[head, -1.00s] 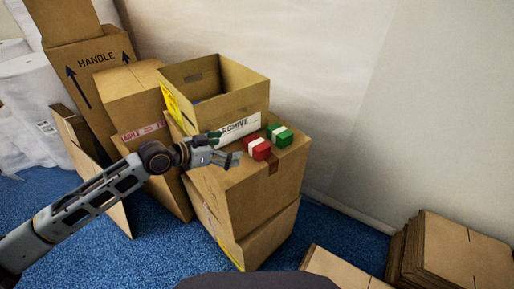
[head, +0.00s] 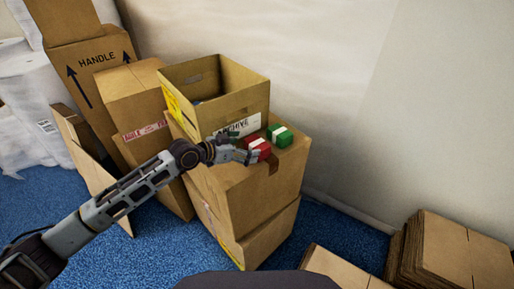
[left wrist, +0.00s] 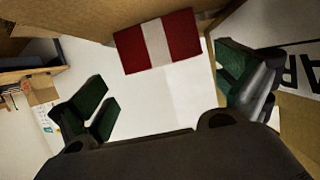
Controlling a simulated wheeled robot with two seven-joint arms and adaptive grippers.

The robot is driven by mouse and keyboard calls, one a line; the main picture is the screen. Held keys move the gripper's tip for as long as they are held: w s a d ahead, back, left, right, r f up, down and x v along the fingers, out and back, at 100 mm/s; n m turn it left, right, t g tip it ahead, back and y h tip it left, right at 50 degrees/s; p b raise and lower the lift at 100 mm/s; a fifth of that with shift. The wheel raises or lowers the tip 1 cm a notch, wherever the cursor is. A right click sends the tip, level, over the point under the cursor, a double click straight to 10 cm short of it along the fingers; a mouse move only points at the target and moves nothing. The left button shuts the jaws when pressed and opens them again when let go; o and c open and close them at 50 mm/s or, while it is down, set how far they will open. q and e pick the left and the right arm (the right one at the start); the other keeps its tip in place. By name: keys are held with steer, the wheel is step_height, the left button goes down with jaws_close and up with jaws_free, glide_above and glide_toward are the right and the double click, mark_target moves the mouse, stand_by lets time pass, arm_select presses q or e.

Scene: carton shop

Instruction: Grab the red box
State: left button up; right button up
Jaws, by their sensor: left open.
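The red box (head: 260,147) has a white band and sits on top of a stacked brown carton (head: 245,185). It also shows in the left wrist view (left wrist: 130,52), ahead of the fingers and near the top of the picture. My left gripper (head: 250,154) is open, at the left side of the red box. In the left wrist view its green-padded fingers (left wrist: 168,90) stand wide apart with nothing between them. In the head view the fingers overlap part of the box, and I cannot tell whether they touch it. My right gripper is not in view.
A green box (head: 280,135) with a white band is just behind the red one. An open carton labelled ARCHIVE (head: 238,105) stands close beside my left gripper. Flat cardboard stacks (head: 460,250) lie at the lower right. Blue floor (head: 345,240) is free between.

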arm_select(q)
steer(key=shift+w+d+f, duration=0.15)
steer(key=shift+w+d, duration=0.1)
steer(key=shift+d, duration=0.05)
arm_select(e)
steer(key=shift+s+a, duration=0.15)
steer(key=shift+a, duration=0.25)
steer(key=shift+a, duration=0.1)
arm_select(q)
steer(key=shift+w+d, duration=0.1)
